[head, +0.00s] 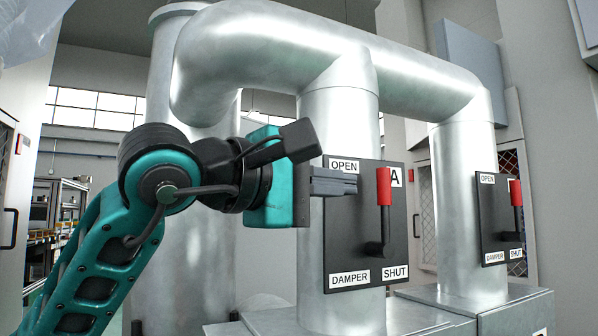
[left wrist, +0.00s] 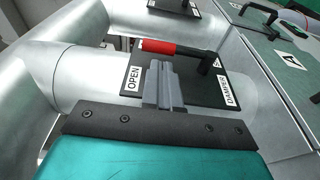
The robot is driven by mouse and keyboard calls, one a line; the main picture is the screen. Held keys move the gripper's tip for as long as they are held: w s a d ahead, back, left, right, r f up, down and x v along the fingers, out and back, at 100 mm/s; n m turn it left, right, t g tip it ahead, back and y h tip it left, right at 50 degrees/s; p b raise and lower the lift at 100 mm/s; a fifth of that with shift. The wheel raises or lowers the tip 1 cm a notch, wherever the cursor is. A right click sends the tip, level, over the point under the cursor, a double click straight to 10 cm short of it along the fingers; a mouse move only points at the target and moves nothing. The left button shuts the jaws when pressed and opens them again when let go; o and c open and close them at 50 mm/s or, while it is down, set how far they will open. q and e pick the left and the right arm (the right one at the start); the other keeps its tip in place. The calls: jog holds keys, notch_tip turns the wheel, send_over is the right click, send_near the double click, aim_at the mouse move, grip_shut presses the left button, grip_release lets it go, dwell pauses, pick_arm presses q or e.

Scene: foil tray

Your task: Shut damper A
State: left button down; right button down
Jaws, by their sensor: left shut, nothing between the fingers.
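Damper A's dark plate (head: 340,255) is mounted on the middle vertical pipe, with OPEN at upper left, SHUT at lower right and a label A. Its lever has a red grip (head: 383,187) and stands upright, grip up, above a black pivot. My left gripper (head: 352,183) is shut and empty, just left of the red grip in the head view. In the left wrist view its closed fingers (left wrist: 163,85) are in front of the plate, close to the red grip (left wrist: 158,46); whether they touch it I cannot tell. My right gripper is not in view.
A second damper plate (head: 494,220) with its own red grip (head: 516,192) is on the right pipe. A thick curved duct (head: 270,50) passes overhead. Metal boxes (head: 430,320) stand below the pipes. The wrist view shows a green panel labelled A (left wrist: 285,85) with a black handle.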

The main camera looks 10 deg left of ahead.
aim_at(379, 188)
pick_arm(q)
jog(key=x, duration=0.4)
jog(key=shift+d+p, duration=0.1)
jog(key=shift+p, duration=0.25)
jog(key=shift+w+d, duration=0.3)
jog(key=shift+w, duration=0.1)
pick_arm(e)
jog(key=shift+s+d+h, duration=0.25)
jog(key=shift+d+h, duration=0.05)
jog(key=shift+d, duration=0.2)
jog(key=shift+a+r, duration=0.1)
